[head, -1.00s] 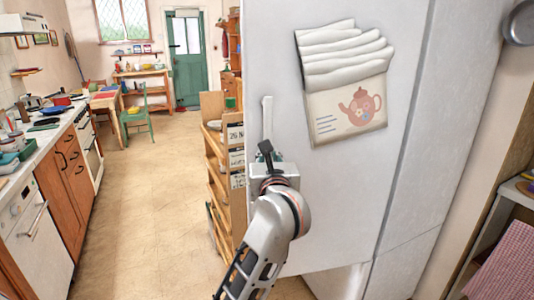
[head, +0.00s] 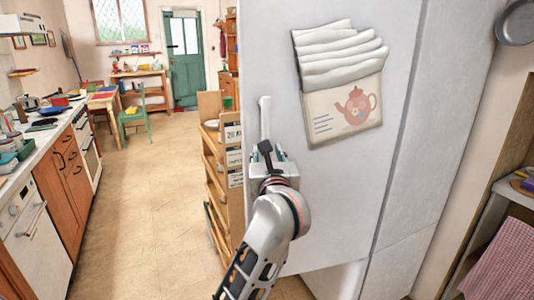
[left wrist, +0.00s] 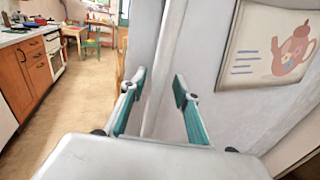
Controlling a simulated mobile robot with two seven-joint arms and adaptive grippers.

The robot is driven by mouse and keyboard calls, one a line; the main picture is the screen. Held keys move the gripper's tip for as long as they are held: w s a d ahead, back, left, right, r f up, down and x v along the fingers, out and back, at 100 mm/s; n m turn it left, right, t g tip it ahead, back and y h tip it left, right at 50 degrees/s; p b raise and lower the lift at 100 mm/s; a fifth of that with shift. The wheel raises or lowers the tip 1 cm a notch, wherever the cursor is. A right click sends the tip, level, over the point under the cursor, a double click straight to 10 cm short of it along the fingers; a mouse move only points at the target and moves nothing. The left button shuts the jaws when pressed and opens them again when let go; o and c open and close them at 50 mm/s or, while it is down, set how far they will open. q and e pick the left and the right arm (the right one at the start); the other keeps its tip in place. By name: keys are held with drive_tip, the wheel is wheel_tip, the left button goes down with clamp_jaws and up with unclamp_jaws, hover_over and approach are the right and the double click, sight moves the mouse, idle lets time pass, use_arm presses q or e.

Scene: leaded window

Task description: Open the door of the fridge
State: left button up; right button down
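The white fridge door (head: 330,200) fills the middle of the head view, with a cloth and teapot picture on its front. Its long upright handle (head: 265,118) is near the door's left edge. My left gripper (head: 268,158) is at the handle's lower part. In the left wrist view, the left gripper (left wrist: 157,95) has its teal-padded fingers apart, one on each side of the handle (left wrist: 170,50), with visible gaps. The fridge's lower part (head: 335,282) shows below the door. I cannot tell whether the door is ajar. My right gripper is out of view.
A wooden shelf unit (head: 215,165) stands just left of the door. The floor (head: 140,190) further left is open, up to the counter cupboards (head: 60,175). A small table with a checked cloth (head: 505,260) is at the right.

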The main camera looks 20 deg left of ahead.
sight(268, 115)
use_arm(q)
drive_tip(key=shift+a, duration=0.1)
wheel_tip(268, 115, up, 10)
idle(0.5)
